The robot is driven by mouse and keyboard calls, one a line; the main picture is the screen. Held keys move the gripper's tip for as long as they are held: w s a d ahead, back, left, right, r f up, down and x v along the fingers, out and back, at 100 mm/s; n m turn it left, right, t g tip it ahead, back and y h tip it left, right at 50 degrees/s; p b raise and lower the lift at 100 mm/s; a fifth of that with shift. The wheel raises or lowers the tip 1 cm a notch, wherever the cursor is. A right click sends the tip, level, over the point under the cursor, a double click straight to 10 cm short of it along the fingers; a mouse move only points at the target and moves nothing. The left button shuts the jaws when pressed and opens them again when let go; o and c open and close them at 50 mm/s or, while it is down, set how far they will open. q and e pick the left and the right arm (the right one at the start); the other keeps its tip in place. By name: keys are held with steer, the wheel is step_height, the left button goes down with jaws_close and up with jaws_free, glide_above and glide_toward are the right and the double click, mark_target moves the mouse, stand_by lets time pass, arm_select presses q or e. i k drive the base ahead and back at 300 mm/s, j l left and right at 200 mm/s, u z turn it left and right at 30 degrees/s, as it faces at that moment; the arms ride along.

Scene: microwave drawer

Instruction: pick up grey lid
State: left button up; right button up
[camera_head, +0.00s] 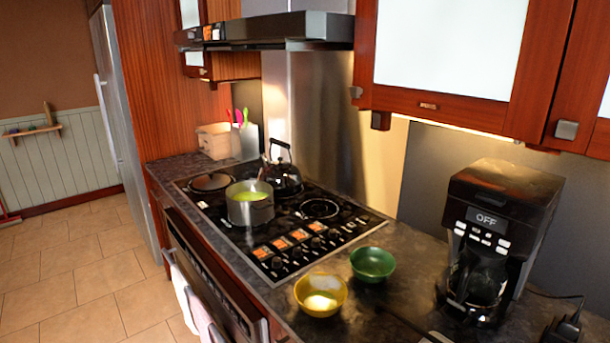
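A round, flat grey-brown lid (211,182) lies at the far left corner of the black stovetop (354,240). It is small in the view, and its handle is hard to make out. A grey metal pot (250,212) with green contents stands uncovered on the stove, to the right of the lid and nearer to me. A utensil handle sticks up from the pot. Neither of my grippers shows in the head view, so I cannot see whether they are open or shut.
A black kettle (284,180) stands behind the pot. A yellow bowl (320,296) and a green bowl (372,264) sit on the counter at front, left of a coffee maker (499,240). A range hood (270,30) overhangs the stove. Tiled floor (80,270) is open at left.

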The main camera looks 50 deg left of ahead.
mark_target(212, 181)
steer(key=u, duration=2.15)
steer(key=i+j+u, duration=0.45)
steer(key=i, duration=0.25)
steer(key=i+j+u, duration=0.3)
steer(key=i, duration=0.3)
steer(key=i+u, duration=0.3)
steer(key=i, duration=0.25)
steer(key=i+z, duration=0.4)
steer(key=i+j+z, duration=0.25)
steer(key=i+z, duration=0.15)
steer(key=i+j+z, duration=0.4)
steer(key=i+l, duration=0.05)
